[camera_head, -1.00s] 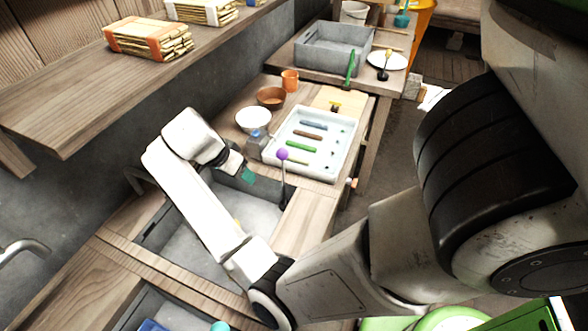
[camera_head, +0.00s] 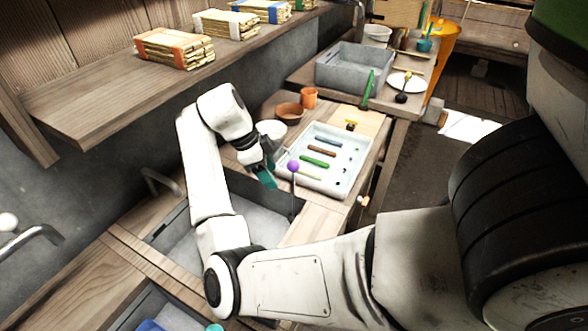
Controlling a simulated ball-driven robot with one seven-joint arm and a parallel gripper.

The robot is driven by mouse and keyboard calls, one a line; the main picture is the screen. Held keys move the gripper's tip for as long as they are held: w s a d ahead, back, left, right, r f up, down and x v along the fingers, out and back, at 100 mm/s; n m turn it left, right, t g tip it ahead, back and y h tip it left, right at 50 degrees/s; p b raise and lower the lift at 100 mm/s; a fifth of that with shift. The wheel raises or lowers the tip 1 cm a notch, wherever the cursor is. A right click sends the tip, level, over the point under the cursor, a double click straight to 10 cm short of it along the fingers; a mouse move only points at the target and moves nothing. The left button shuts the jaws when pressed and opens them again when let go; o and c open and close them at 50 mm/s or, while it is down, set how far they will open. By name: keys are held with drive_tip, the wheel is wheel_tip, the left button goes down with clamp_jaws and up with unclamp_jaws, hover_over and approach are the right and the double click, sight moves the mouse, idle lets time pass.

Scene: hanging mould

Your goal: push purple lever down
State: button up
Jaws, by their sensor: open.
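The purple lever (camera_head: 293,166) is a purple ball on a thin dark upright stem. It stands at the right edge of the grey sink basin, in front of the white tray. My gripper (camera_head: 268,176) is open, with teal fingertips, just left of the purple ball. In the picture a small gap shows between the fingertips and the ball. The depth between them is hard to judge. Part of the gripper body is hidden behind my wrist.
A white tray (camera_head: 345,143) with several coloured bars lies behind the lever. A white bowl (camera_head: 271,130), a brown bowl (camera_head: 289,111) and an orange cup (camera_head: 309,97) stand beyond my gripper. A wooden shelf (camera_head: 110,105) with bundles runs along the left wall.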

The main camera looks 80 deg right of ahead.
sight(293, 172)
drive_tip(key=s, duration=0.1)
drive_tip(key=s+d+p, duration=0.1)
drive_tip(key=s, duration=0.1)
drive_tip(key=s+d, duration=0.1)
drive_tip(key=s, duration=0.1)
drive_tip(key=shift+s+r+p, duration=0.1)
drive_tip(key=shift+s+p, duration=0.15)
drive_tip(key=shift+p, duration=0.05)
drive_tip(key=shift+x, duration=0.75)
clamp_jaws()
